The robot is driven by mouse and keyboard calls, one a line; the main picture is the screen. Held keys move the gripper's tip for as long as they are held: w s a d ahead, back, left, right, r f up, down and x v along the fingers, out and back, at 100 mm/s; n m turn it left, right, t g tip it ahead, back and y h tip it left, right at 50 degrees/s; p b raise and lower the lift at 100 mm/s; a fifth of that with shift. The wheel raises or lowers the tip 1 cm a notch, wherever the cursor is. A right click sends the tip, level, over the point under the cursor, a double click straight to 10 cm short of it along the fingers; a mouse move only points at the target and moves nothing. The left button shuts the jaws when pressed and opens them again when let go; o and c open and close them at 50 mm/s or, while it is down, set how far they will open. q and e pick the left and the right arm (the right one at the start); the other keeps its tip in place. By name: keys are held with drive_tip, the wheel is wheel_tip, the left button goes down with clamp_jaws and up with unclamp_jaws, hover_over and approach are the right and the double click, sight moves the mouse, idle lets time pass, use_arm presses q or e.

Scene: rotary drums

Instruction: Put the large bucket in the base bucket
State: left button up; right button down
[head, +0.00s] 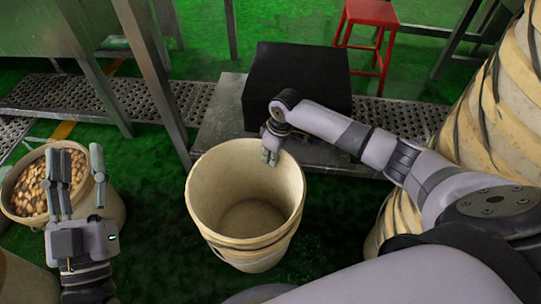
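An empty beige bucket (248,250), which looks like the large bucket, is mouth up in the middle of the head view. My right gripper (270,153) is at its far rim, with fingers against the inner wall; it looks shut on the rim, though the outer side is hidden. I cannot tell whether the bucket's bottom touches the floor. My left gripper (77,172) is open and empty, with fingers spread, in front of a bucket (108,207) filled with brown nut-like pieces. I cannot tell which bucket is the base bucket.
A tall stack of nested beige buckets (505,100) stands at the right. A black box (298,75) sits on a low metal platform (222,112) behind the middle bucket. A red stool (368,22) is farther back. Green floor is clear between the left and middle buckets.

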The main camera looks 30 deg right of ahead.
drive_tip(key=shift+r, duration=0.1)
drive_tip(key=c, duration=2.3)
unclamp_jaws()
drive_tip(key=o, duration=0.5)
